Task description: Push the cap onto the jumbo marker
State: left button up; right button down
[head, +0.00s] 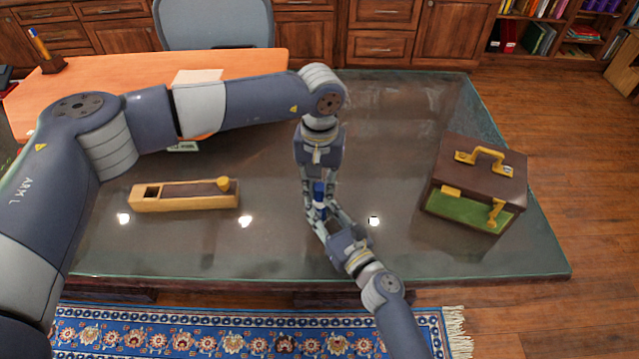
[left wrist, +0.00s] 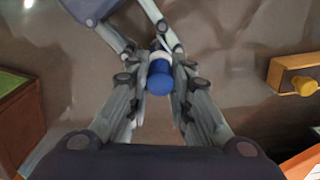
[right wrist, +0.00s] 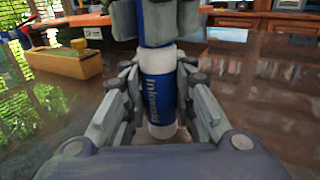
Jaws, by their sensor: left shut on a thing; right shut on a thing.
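The jumbo marker (right wrist: 160,90) stands upright in the right wrist view, with a white barrel and a blue lettered label. My right gripper (head: 323,218) is shut around its barrel, low over the glass-topped table (head: 260,258). The blue cap (right wrist: 157,22) is directly above the marker and in line with it; it also shows in the left wrist view (left wrist: 159,84). My left gripper (head: 315,188) is shut on the cap from above. The cap's lower edge meets the marker's white top in the right wrist view; how deep it sits is hidden.
A wooden box with a yellow knob (head: 183,195) lies on the table to the left. A brown and green case with a yellow handle (head: 474,182) stands at the right. The glass around my grippers is clear. An orange desk (head: 100,92) and chair (head: 214,24) are behind.

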pick_arm(q)
jog(key=o, duration=0.8)
notch_tip(320, 180, up, 12)
pick_arm(e)
jog(key=c, duration=1.2)
grip_release()
pick_arm(q)
jog(key=shift+f, duration=0.1)
